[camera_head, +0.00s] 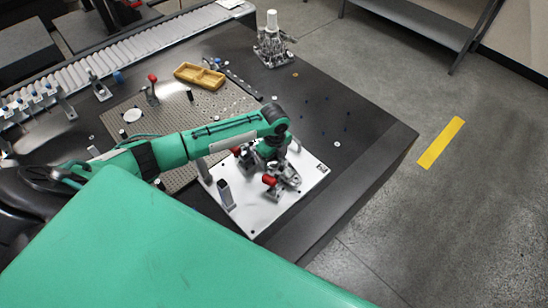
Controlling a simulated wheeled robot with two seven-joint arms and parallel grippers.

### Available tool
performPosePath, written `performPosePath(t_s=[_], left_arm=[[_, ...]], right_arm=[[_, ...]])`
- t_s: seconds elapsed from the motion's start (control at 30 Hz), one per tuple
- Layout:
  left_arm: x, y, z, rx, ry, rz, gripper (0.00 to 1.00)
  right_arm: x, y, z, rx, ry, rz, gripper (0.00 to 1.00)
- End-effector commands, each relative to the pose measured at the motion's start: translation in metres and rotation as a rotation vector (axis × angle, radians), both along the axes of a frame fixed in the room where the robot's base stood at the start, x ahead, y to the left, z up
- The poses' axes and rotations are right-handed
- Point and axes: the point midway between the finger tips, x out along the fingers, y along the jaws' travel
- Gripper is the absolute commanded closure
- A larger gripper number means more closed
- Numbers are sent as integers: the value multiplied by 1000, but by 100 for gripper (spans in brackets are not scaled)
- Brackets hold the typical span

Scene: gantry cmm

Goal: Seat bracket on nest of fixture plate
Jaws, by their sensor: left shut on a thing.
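The white fixture plate (258,208) lies on the dark table near its right edge. Red-handled clamps (270,180) and grey metal blocks stand on it. My left gripper (275,163) points down over the far middle of the plate, among the clamps. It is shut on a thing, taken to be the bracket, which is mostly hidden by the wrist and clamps. The nest is hidden under the gripper, and I cannot tell whether the held part touches it. My right gripper is not in view.
A perforated plate (225,105) lies behind my left arm, with a yellow tray (200,76) at its far edge. A metal device (272,45) stands at the table's far corner. A roller conveyor (130,47) runs along the back left. The table's right strip is mostly clear.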

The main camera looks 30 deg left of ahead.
Motion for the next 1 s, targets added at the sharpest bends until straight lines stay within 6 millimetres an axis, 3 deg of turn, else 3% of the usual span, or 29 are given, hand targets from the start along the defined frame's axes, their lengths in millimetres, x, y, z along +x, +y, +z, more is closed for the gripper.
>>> performPosePath(t_s=[0.4, 0.43, 0.53, 0.83, 1.0], left_arm=[[1, 0, -4, -1, -2, 0, 74], [1, 0, -4, -1, -2, 0, 28], [0, 0, -4, 0, -1, 0, 8], [0, 0, -4, 1, 1, 0, 8], [1, 1, 12, 1, -3, -1, 8]], right_arm=[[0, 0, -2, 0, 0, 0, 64], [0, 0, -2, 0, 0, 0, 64], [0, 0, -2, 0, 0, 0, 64], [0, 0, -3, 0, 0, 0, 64], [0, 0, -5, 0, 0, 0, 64]])
